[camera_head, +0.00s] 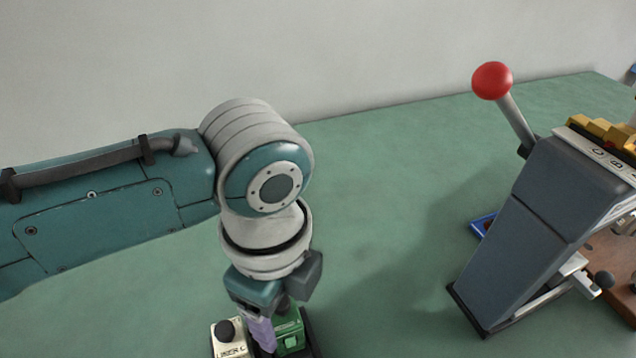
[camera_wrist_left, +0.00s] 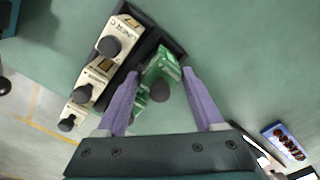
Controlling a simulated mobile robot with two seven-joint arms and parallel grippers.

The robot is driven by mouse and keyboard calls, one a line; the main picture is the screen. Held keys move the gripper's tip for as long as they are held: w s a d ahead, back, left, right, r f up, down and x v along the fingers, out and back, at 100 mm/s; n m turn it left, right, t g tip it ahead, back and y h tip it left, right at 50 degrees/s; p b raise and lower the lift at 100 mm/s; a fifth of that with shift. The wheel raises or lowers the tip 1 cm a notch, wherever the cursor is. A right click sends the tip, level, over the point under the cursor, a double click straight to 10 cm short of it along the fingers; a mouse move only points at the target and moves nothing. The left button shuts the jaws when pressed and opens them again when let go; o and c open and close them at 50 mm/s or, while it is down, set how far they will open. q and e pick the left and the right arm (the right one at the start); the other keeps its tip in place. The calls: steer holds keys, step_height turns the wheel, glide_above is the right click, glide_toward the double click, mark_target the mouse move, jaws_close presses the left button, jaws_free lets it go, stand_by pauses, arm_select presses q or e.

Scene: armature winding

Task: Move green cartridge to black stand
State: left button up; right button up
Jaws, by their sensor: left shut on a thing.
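The green cartridge (camera_head: 291,336) with a dark round knob is at the bottom of the head view, partly hidden by my left gripper (camera_head: 267,330). In the left wrist view the green cartridge (camera_wrist_left: 165,64) lies between the purple fingers of my left gripper (camera_wrist_left: 160,76), which is shut on it. The cartridge is in or just over a black stand (camera_wrist_left: 174,40), next to white cartridges; I cannot tell whether it is still seated. The black stand's edge (camera_head: 313,338) also shows in the head view. My right gripper is not in view.
Several white cartridges (camera_wrist_left: 121,36) with black knobs stand in a row left of the green one. A grey machine (camera_head: 545,225) with a red-ball lever (camera_head: 492,80) stands at the right. A blue item (camera_head: 483,224) lies behind it. The green table (camera_head: 390,200) between is clear.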

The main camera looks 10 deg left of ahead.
arm_select(q)
steer(key=shift+f+b, duration=0.6)
steer(key=shift+f, duration=0.3)
steer(key=o, duration=1.5)
step_height(320, 180, up, 5)
steer(key=p, duration=0.5)
steer(key=shift+f, duration=0.15)
steer(key=shift+f, duration=0.1)
